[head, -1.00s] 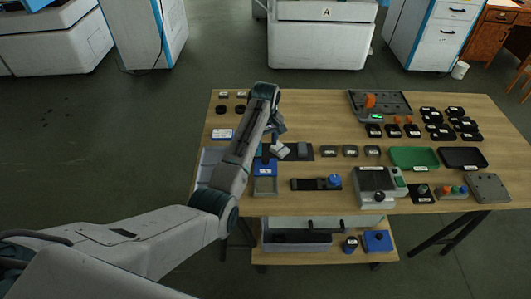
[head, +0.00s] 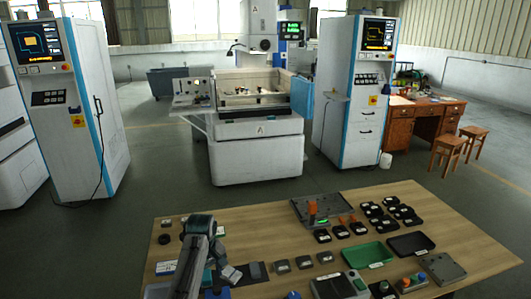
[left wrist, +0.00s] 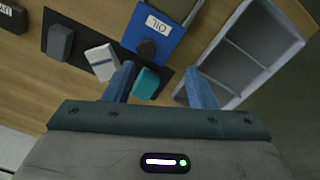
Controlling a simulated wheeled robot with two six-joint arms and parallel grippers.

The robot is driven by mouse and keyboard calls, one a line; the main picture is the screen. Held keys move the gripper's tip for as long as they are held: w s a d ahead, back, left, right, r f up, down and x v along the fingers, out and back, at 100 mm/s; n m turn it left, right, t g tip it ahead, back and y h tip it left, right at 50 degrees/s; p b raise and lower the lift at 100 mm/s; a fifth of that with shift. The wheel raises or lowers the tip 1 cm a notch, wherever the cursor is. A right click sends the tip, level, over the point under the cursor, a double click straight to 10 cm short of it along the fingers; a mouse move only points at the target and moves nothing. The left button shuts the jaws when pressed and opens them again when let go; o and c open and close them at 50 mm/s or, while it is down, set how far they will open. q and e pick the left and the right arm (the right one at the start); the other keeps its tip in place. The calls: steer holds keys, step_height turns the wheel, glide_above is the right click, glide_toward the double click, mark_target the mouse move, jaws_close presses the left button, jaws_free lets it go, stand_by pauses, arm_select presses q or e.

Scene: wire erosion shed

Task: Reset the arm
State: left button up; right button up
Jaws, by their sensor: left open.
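My left arm reaches over the left part of the wooden table (head: 320,225) in the head view, and its gripper (head: 218,264) hangs down there, partly hidden by the arm. In the left wrist view the gripper (left wrist: 160,80) has its two blue fingers apart. A teal block (left wrist: 147,82) shows between and beyond the fingers; I cannot tell whether anything touches it. A white and grey block (left wrist: 102,62) lies left of the fingers on a dark mat (left wrist: 78,62). My right gripper is not in view.
A blue box labelled OIL (left wrist: 158,28) and a grey divided tray (left wrist: 240,60) lie near the left gripper. A green tray (head: 368,255), a black tray (head: 411,244) and several small black parts (head: 390,212) fill the table's right. Machines stand beyond open floor.

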arm_select(q)
steer(key=shift+m+t, duration=0.4)
steer(key=shift+m, duration=0.5)
steer(key=s+a+f, duration=0.1)
steer(key=s+f, duration=0.1)
steer(key=s, duration=0.1)
steer(key=s+a+f, duration=0.1)
steer(key=s+f, duration=0.1)
steer(key=s, duration=0.1)
steer(key=s+a+f, duration=0.1)
steer(key=s+f, duration=0.1)
steer(key=s, duration=0.2)
steer(key=shift+a+f, duration=0.25)
steer(key=shift+a, duration=0.1)
steer(key=s+a+r+m+t, duration=0.1)
steer(key=s+m, duration=0.1)
steer(key=s, duration=0.8)
steer(key=s+a+r+m+t+y, duration=0.1)
steer(key=s+r+m, duration=0.15)
steer(key=s, duration=0.85)
steer(key=s+a+r+m+t, duration=0.1)
steer(key=s+a+m, duration=0.15)
steer(key=s, duration=0.75)
step_height(320, 180, down, 31)
steer(key=a+g+b, duration=0.2)
steer(key=s+a+f+b, duration=0.1)
steer(key=s+f, duration=1.8)
steer(key=f, duration=0.2)
steer(key=shift+f+g, duration=0.3)
steer(key=shift+g, duration=0.1)
